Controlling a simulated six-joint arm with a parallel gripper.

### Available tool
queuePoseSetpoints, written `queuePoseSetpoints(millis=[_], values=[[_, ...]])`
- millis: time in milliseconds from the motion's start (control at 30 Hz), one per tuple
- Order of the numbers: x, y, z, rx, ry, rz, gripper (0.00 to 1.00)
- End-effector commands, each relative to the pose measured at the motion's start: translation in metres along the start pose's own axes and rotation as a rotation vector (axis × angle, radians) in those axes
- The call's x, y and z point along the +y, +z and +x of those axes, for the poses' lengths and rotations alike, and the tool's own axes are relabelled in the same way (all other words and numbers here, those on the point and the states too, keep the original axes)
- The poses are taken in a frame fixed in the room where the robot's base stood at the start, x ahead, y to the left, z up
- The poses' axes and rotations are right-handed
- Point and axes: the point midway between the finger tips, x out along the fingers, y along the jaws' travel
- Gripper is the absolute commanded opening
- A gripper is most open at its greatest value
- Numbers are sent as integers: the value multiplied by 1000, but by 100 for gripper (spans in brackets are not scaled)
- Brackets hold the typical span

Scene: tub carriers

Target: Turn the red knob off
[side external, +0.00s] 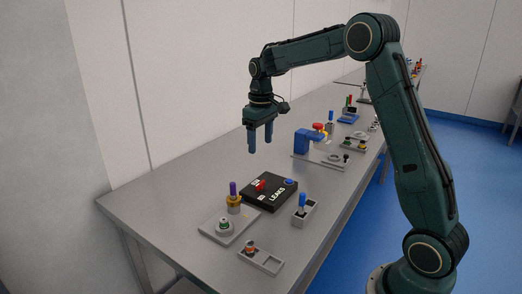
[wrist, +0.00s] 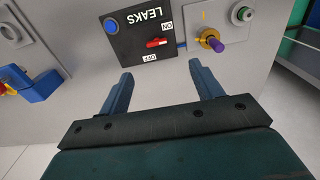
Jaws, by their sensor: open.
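The red knob (side external: 261,184) sits on a flat black box (side external: 277,203) lettered LEAKS, with a blue round button (side external: 289,181) on the same top. In the wrist view the red knob (wrist: 157,43) lies between a white ON label (wrist: 167,27) and a white OFF label (wrist: 149,58). Its bar lies roughly sideways there; I cannot tell which label it points at. My gripper (side external: 260,147) is open and empty, pointing down, above and behind the box, apart from the knob. In the wrist view its two fingers (wrist: 163,88) are spread wide, below the box.
A grey plate with a purple-topped brass post (side external: 233,198) stands left of the box. A small grey block with a blue lever (side external: 301,204) is at its right. A grey tray (side external: 261,260) lies in front. A blue fixture (side external: 308,141) stands farther back. Bare table lies left.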

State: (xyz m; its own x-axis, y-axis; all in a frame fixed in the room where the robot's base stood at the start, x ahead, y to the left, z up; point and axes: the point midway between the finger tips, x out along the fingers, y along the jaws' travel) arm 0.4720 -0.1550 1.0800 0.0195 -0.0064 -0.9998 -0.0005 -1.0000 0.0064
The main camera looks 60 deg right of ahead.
Motion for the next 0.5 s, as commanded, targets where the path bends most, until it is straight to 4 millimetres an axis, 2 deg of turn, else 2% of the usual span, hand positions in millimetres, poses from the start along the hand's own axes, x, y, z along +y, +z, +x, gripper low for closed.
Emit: queuePoseSetpoints(millis=[100,500], values=[[8,-6,11,-16,-5,0,65],[10,-8,17,-20,-7,0,65]])
